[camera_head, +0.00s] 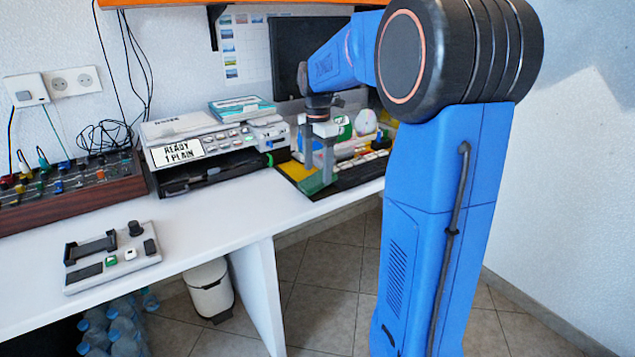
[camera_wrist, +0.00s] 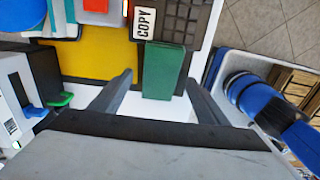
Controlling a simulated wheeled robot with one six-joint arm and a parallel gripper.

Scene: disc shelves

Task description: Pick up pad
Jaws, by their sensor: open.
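A green block (camera_wrist: 164,72), the likeliest pad, lies flat at the edge of the dark surface beside a yellow panel (camera_wrist: 95,55). It also shows in the head view (camera_head: 312,186), partly hidden by my fingers. My gripper (camera_head: 318,173) points down over this corner of the desk. In the wrist view my gripper (camera_wrist: 158,82) is open, with the green block's near end between its two fingers. I see no clear contact, and nothing is held.
A COPY label (camera_wrist: 145,22) and a keyboard (camera_wrist: 185,18) lie just beyond the block. A printer-like machine (camera_head: 210,140) stands to the left. A control box (camera_head: 112,255) sits on the desk's front left. The white desk (camera_head: 215,215) is clear between them.

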